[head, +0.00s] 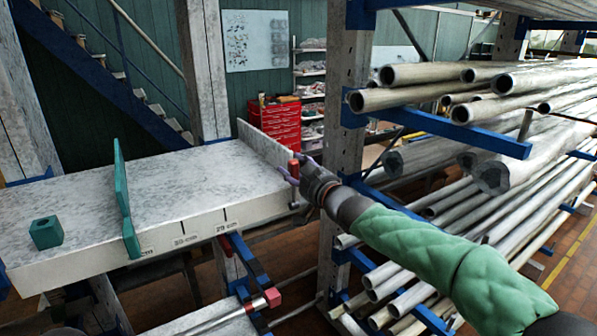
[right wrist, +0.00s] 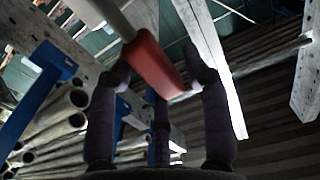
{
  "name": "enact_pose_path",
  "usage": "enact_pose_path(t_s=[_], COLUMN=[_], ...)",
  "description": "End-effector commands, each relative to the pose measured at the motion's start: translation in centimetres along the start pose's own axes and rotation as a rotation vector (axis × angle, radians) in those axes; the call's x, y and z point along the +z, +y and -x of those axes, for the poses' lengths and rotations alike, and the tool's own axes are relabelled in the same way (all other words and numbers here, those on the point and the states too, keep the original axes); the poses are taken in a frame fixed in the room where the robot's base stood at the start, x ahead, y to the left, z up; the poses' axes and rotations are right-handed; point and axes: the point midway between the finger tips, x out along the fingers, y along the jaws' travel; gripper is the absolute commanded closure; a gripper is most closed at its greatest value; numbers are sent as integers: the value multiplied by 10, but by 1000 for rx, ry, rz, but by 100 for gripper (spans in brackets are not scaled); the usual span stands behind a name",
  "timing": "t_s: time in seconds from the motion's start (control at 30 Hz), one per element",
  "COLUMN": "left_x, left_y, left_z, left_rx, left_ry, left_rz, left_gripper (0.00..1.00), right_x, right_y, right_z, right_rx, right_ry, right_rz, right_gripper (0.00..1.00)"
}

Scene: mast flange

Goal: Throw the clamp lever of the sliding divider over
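A grey speckled upright plate (head: 262,141), apparently the sliding divider, stands across the right end of the pale shelf (head: 150,185). A red lever (head: 293,168) stands upright at its front end, by the shelf's front edge. My right gripper (head: 297,176) is at this lever, its fingers partly hidden behind it and the wrist. In the right wrist view the red lever grip (right wrist: 153,65) lies between the spread fingers of my right gripper (right wrist: 158,75). The left finger is close to the grip; whether it touches I cannot tell. My left gripper is not in view.
A teal upright plate (head: 124,200) and a teal block (head: 46,233) stand on the shelf's left part. Length marks run along its front edge. A rack post (head: 345,110) and metal pipes (head: 420,75) are close on the right. The shelf between the plates is clear.

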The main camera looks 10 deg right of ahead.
Motion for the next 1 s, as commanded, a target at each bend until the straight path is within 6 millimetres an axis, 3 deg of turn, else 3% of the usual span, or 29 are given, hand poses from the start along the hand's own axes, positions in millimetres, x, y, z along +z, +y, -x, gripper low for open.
enact_pose_path(t_s=[0.03,0.47,1.0], left_x=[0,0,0], left_y=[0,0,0], left_z=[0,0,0], left_rx=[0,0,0], left_ry=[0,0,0], left_rz=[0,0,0], left_gripper=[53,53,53], right_x=[8,11,8], right_y=[-5,-4,-3], right_z=[-2,-1,34], right_rx=[-8,-7,-5], right_ry=[-12,-19,-15], right_rz=[-3,-4,-3], right_gripper=[53,53,53])
